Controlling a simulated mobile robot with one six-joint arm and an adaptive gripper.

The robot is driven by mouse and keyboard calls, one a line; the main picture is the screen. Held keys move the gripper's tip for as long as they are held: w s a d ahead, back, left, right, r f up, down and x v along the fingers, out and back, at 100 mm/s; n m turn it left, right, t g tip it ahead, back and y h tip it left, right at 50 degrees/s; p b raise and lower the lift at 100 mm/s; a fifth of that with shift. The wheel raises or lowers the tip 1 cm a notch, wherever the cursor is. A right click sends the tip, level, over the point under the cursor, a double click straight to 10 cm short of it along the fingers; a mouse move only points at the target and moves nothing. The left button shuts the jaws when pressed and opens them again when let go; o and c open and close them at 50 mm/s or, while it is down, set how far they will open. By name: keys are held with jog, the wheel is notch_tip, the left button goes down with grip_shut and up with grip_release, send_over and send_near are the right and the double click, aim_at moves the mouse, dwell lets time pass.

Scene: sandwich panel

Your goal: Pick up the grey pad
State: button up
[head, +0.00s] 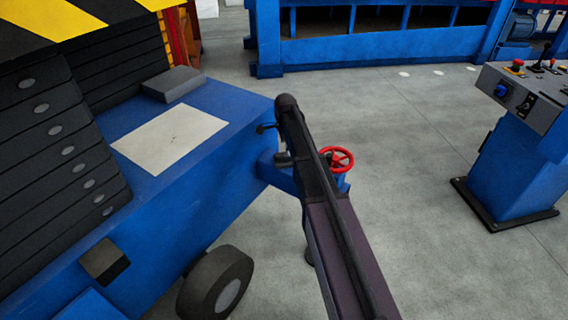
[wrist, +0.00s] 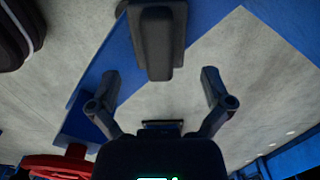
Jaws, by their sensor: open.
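The grey pad (head: 174,84) is a flat dark grey block on the blue platform (head: 190,190), just behind a pale sheet, in the head view. In the wrist view, a dark grey block (wrist: 156,45) stands at top centre, ahead of my fingers; it looks like the same pad, but I cannot be sure. My gripper (wrist: 162,82) is open, its two fingers wide apart with nothing between them. In the head view my gripper (head: 265,128) is small and partly hidden by my arm, near the platform's right corner, apart from the pad.
The pale sheet (head: 170,138) lies on the platform. Black stacked panels (head: 62,150) rise at its left. A red handwheel (head: 338,158) is close beside my arm. A blue control pedestal (head: 515,165) stands right. A tyre (head: 215,285) is below the platform. The floor between is clear.

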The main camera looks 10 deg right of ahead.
aim_at(284, 157)
jog(key=shift+f, duration=0.15)
dwell(0.3)
jog(key=shift+a+f+b, duration=0.2)
jog(key=shift+f+b, duration=2.35)
jog(key=shift+b, duration=0.1)
jog(key=c, duration=1)
jog(key=shift+r, duration=0.2)
notch_tip(284, 157, up, 4)
jog(key=p, duration=0.4)
jog(key=shift+f, duration=0.25)
jog(key=s+r+p, duration=0.1)
jog(key=s, duration=1.5)
jog(key=shift+r, duration=0.1)
